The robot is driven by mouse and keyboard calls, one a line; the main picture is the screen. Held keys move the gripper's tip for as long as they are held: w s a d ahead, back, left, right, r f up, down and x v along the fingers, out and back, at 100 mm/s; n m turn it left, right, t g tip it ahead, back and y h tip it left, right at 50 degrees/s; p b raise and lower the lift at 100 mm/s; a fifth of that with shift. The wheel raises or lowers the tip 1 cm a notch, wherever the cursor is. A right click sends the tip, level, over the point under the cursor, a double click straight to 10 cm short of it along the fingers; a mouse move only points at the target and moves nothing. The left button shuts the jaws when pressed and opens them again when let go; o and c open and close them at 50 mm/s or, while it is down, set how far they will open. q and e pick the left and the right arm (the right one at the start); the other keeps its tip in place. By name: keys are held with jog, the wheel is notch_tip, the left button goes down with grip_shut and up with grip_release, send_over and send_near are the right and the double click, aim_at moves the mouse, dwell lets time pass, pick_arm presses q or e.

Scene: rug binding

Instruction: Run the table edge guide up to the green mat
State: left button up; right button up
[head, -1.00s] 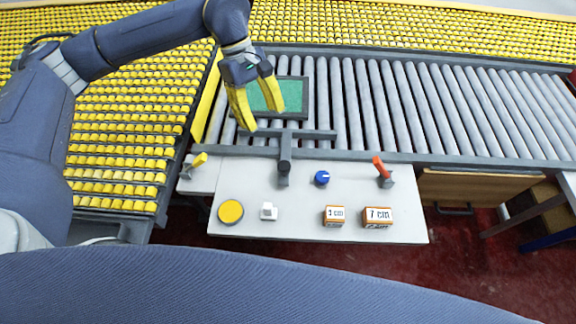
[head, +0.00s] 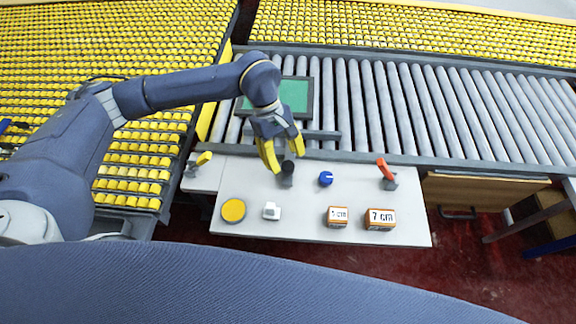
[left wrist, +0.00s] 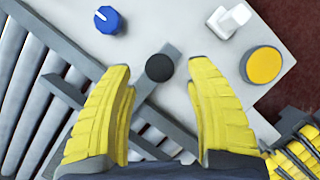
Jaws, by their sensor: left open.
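The green mat (head: 295,95) lies in a dark grey frame on the rollers at the back. The table edge guide is a grey bar (head: 323,135) across the near end of the rollers, with a stem and a black round knob (head: 288,167) towards me. A narrow gap shows between the bar and the mat's frame; part of it is behind my gripper. My left gripper (head: 285,161) is open, its yellow fingers over the knob. In the left wrist view the knob (left wrist: 159,67) sits between the two fingertips, apparently touching neither. My right gripper is not in view.
On the white table are a blue dial (head: 326,179), a red lever (head: 386,172), a yellow button (head: 233,210), a white switch (head: 271,211) and blocks marked 5 cm (head: 337,217) and 7 cm (head: 380,219). A yellow lever (head: 203,159) stands at the left.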

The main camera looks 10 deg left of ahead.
aim_at(287, 164)
pick_arm(q)
jog(key=shift+x, duration=1.85)
jog(key=shift+c, duration=0.5)
grip_shut()
